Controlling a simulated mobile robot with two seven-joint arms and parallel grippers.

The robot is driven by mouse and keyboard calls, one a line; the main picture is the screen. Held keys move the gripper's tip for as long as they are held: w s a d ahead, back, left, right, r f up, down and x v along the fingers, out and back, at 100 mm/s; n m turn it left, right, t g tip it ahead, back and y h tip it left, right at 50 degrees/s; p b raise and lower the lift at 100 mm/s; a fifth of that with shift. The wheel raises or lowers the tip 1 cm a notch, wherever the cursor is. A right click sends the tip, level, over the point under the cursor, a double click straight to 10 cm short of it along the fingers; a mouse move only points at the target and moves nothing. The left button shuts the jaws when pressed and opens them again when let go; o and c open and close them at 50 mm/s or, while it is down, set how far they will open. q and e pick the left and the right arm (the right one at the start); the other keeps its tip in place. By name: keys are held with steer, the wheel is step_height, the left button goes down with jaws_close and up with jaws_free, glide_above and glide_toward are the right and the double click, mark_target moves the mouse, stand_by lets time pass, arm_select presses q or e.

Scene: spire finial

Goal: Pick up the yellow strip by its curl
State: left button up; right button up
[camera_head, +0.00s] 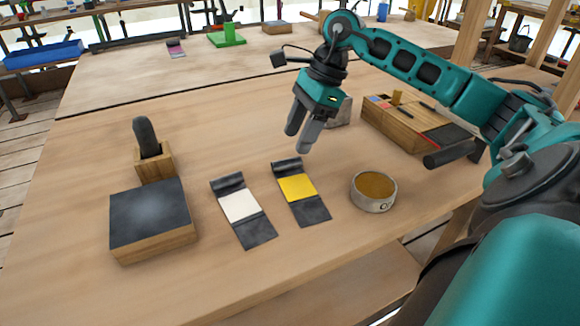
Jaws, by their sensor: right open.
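The yellow strip (297,188) lies on the wooden table, with dark ends and a yellow middle. Its curl (286,165) is a dark rolled end on the far side. My right gripper (301,142) is open and empty, pointing down in the air near the curl, with its fingers a little apart. I cannot tell its exact height above the table. A similar strip with a white middle (239,206) lies to the left, also curled at its far end. My left gripper is not in view.
A round tin (373,192) stands right of the yellow strip. A dark-topped block (150,215) and a wooden holder with a dark rounded tool (152,155) are at left. A wooden organizer box (400,125) stands at the back right. The table's front is clear.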

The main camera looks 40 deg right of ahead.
mark_target(287, 159)
steer(key=x, duration=0.5)
steer(key=shift+a+f+b, duration=0.1)
steer(key=shift+a+b, duration=0.05)
steer(key=shift+b, duration=0.2)
steer(key=shift+c, duration=0.2)
jaws_close()
